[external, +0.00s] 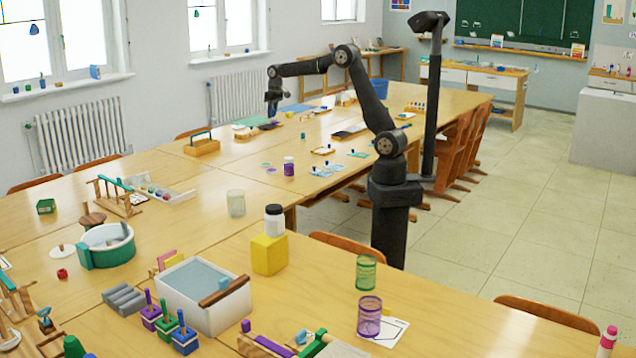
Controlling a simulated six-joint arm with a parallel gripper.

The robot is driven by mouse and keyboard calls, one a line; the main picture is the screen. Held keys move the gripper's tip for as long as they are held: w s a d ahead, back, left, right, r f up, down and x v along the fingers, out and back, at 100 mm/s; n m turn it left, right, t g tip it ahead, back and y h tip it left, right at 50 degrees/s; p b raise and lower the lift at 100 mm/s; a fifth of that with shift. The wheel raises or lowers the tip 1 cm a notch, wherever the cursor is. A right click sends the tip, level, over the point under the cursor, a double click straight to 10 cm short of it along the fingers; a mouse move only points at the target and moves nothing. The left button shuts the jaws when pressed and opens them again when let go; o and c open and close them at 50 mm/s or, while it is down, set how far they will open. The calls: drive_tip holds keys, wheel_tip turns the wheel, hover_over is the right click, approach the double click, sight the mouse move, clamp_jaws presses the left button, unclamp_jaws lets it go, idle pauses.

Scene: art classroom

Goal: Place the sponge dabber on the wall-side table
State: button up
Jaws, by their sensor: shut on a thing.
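My gripper (273,108) hangs at the end of my outstretched arm, pointing down over the far part of the long wooden table (225,165), on the side toward the windows. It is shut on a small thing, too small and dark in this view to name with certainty. I cannot pick out the sponge dabber for sure elsewhere.
Near my gripper are a wooden carrier (202,146), blue sheets and small trays. A purple jar (289,167) stands nearer. The near table is crowded with a white tub (203,293), a green-and-white bowl (107,246) and a yellow block (269,254). Chairs line the right side.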

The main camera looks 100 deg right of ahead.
drive_tip(key=s+d+m, duration=0.3)
drive_tip(key=s+d, duration=0.5)
drive_tip(key=s, duration=0.5)
drive_tip(key=s+d+m, duration=0.4)
drive_tip(key=s+d, duration=0.5)
drive_tip(key=s, duration=0.3)
hover_over(296, 162)
drive_tip(key=shift+g+h, duration=0.3)
drive_tip(key=shift+g, duration=0.1)
drive_tip(key=f, duration=2.5)
drive_tip(key=shift+s, duration=0.25)
drive_tip(key=shift+w+f, duration=0.15)
drive_tip(key=shift+f, duration=1.85)
drive_tip(key=shift+f, duration=0.15)
drive_tip(key=o, duration=0.9)
drive_tip(key=shift+o, duration=0.2)
